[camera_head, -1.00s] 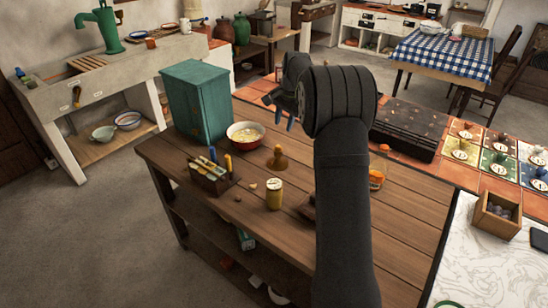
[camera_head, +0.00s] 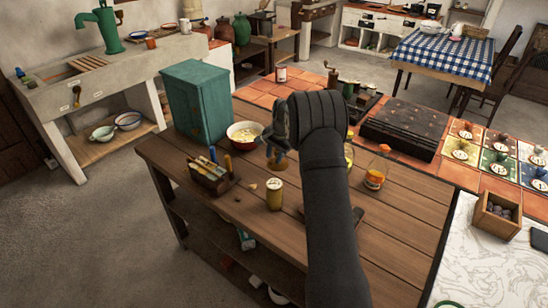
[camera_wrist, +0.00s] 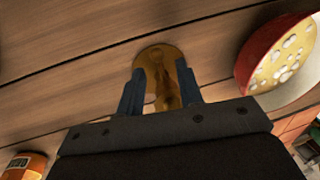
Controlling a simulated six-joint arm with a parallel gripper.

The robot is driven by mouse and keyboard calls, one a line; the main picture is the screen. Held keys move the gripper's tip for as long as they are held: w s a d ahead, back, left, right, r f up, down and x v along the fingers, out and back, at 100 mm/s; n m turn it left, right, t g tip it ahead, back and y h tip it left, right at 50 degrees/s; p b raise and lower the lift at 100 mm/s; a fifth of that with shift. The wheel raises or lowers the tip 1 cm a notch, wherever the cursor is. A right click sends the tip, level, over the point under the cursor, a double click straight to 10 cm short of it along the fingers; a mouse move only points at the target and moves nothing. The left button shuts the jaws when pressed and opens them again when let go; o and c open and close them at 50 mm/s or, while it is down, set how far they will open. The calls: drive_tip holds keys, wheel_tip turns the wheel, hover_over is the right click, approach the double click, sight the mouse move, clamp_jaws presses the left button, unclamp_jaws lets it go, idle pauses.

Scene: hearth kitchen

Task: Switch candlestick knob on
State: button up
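A small brass-coloured piece with a round base and a narrower upright part (camera_wrist: 160,68) stands on the wooden table. I take it to be the candlestick knob; its fine detail is unclear. In the head view the brass piece (camera_head: 278,163) shows just under my gripper (camera_head: 277,147), partly covered by it. In the wrist view my gripper (camera_wrist: 159,92) points at it, with its two blue fingers apart on either side of its upright part. The fingers look open, and I see no clear contact.
A red bowl with pale pieces (camera_head: 244,133) stands close by, left of my gripper. A yellow can (camera_head: 274,194), a wooden caddy of tools (camera_head: 210,178) and an orange-labelled jar (camera_head: 375,176) are around. The teal cabinet (camera_head: 199,103) stands behind left.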

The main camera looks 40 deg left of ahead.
drive_tip(key=shift+a+f, duration=0.15)
drive_tip(key=shift+f, duration=0.45)
clamp_jaws()
drive_tip(key=shift+s+f+t, duration=0.2)
drive_tip(key=shift+t, duration=0.7)
drive_tip(key=shift+s+f+t, duration=0.15)
drive_tip(key=shift+t, duration=0.75)
